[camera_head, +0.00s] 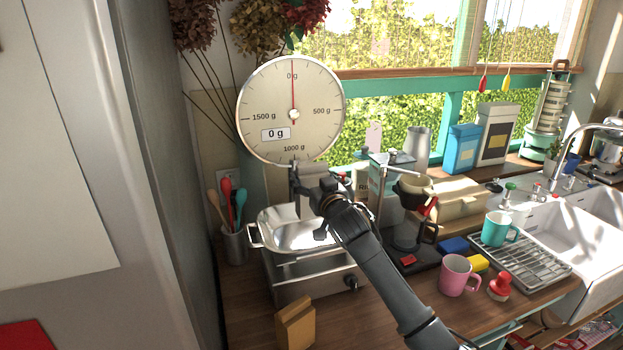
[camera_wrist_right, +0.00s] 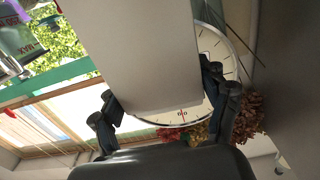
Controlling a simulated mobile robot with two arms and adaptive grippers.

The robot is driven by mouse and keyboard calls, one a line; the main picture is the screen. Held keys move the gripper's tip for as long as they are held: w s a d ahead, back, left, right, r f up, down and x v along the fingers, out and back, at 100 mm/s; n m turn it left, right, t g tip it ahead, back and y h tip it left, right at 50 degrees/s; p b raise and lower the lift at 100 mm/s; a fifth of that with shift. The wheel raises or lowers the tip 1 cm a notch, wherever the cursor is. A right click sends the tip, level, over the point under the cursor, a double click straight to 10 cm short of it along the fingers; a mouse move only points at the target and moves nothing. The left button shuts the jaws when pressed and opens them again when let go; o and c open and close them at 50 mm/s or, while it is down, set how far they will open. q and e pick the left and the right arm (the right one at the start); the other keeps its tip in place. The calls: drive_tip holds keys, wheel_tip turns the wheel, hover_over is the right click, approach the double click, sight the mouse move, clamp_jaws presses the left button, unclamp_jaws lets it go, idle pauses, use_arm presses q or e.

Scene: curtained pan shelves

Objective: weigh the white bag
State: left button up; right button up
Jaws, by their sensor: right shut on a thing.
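My right gripper (camera_head: 312,182) is over the scale's pan, and its fingers also show in the right wrist view (camera_wrist_right: 166,102). It is shut on a plain pale bag (camera_wrist_right: 145,45), which looks greyish in the shade and fills the space between the fingers. In the head view the bag (camera_head: 303,204) is mostly hidden behind the gripper; its gap to the pan is hard to judge. The scale has a round dial (camera_head: 270,105) reading 0 g, and a shiny metal pan (camera_head: 285,233) on a metal base. My left gripper is not in view.
A brown bag (camera_head: 295,323) stands on the counter in front of the scale. Utensils in a metal cup (camera_head: 235,243) stand left of it. A pink mug (camera_head: 458,275), a dish rack (camera_head: 530,265) and a sink (camera_head: 580,235) are to the right.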

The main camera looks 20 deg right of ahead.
drive_tip(key=shift+w+r, duration=0.1)
drive_tip(key=f+b, duration=0.2)
drive_tip(key=f, duration=0.2)
drive_tip(key=shift+w, duration=0.2)
drive_tip(key=shift+f+b, duration=0.75)
drive_tip(key=shift+f, duration=0.15)
drive_tip(key=shift+w+f, duration=0.1)
drive_tip(key=shift+f, duration=0.45)
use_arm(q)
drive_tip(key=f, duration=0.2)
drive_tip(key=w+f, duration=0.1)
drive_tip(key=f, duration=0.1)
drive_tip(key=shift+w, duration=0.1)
